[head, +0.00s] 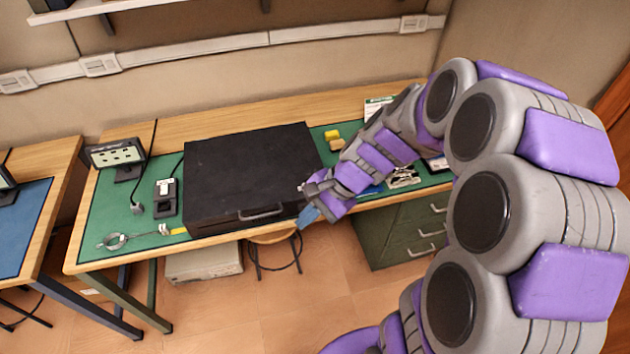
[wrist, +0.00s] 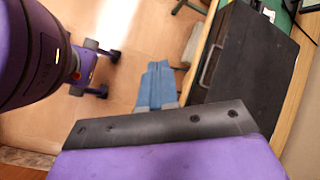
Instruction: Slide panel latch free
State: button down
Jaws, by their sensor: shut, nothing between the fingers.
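A large black box (head: 250,165) sits on the green mat of the workbench. A silver bar handle (head: 262,213) runs across its front face. In the wrist view the box (wrist: 245,75) is at the upper right, with the handle (wrist: 209,64) on its near side. I cannot make out a separate latch on it. My gripper (head: 307,216) is shut and empty, with blue fingers pointing down. It is in front of the bench edge, right of the handle and apart from it. The blue fingertips (wrist: 155,74) also show in the wrist view.
On the mat (head: 104,213), left of the box, are a small black-and-grey device (head: 165,197), a display stand (head: 118,158) and a wire loop (head: 113,241). Yellow blocks (head: 333,138) lie right of the box. A stool (head: 272,238) and green drawers (head: 405,232) stand below.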

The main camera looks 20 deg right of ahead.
jog(key=w+d+f+m+t+p, duration=0.2)
jog(key=w+d+f+m+t, duration=0.1)
jog(key=w+d+f+m, duration=0.2)
jog(key=w+d+f+m+t+p, duration=0.2)
jog(key=w+d+f+m, duration=0.2)
jog(key=w+d+m, duration=0.5)
jog(key=d, duration=0.2)
jog(key=shift+d+f+m+t, duration=0.3)
jog(key=shift+d+f+t, duration=0.05)
jog(key=shift+t, duration=0.05)
